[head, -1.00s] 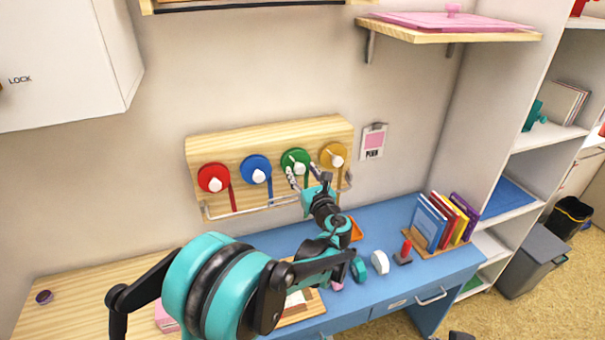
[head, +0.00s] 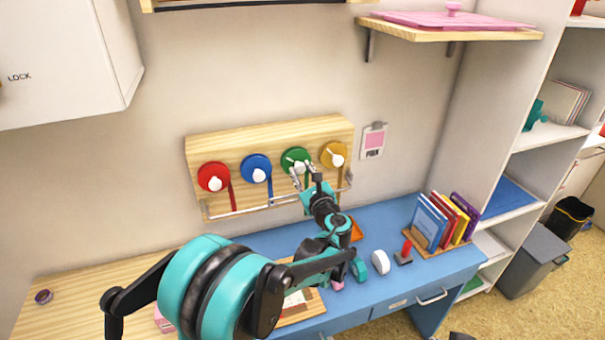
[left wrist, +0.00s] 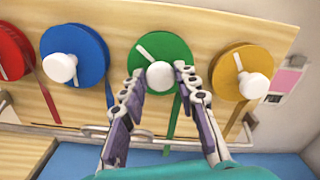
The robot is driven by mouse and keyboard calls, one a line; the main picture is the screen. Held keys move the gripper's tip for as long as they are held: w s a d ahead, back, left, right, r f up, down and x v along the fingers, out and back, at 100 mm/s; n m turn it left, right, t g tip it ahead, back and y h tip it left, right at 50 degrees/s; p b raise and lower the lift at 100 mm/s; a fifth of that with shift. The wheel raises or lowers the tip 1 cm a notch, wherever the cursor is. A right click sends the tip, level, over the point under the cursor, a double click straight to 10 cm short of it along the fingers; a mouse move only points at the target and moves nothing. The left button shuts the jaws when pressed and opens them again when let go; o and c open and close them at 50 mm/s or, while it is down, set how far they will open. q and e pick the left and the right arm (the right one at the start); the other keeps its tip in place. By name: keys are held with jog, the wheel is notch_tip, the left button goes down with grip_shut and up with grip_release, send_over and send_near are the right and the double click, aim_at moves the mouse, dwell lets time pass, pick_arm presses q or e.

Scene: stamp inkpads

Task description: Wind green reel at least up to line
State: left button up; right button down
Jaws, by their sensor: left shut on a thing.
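The green reel (head: 295,153) is third from the left on a wooden board on the wall. It also shows in the left wrist view (left wrist: 174,48), with a white bar on its face and a round white knob (left wrist: 160,77). My left gripper (head: 303,169) is shut on this knob, one finger on each side in the left wrist view (left wrist: 159,71). A green ribbon (left wrist: 173,118) hangs from the reel between the fingers. I cannot make out a line mark on the ribbon or board. My right gripper is not in view.
Red (head: 213,177), blue (head: 256,168) and yellow (head: 334,154) reels share the wooden board (head: 225,147). The yellow one is close to my right finger. A metal rail (left wrist: 75,130) runs below the reels. The blue desk (head: 385,225) holds books and stamps.

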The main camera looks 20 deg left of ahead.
pick_arm(q)
jog(key=n, duration=0.3)
jog(key=shift+n, duration=0.4)
jog(key=n, duration=0.3)
jog(key=shift+a+n+b, duration=0.1)
jog(key=shift+n+b, duration=0.2)
jog(key=shift+b, duration=0.1)
jog(key=n, duration=0.3)
jog(key=shift+f+n, duration=0.1)
jog(key=shift+n, duration=0.3)
jog(key=n, duration=0.3)
jog(key=shift+n+b, duration=0.3)
jog(key=shift+b, duration=0.05)
jog(key=n, duration=0.5)
jog(key=shift+f, duration=0.15)
jog(key=n, duration=0.5)
jog(key=shift+n+b, duration=0.3)
jog(key=shift+f, duration=0.1)
jog(key=o, duration=1.2)
jog(key=shift+c, duration=0.2)
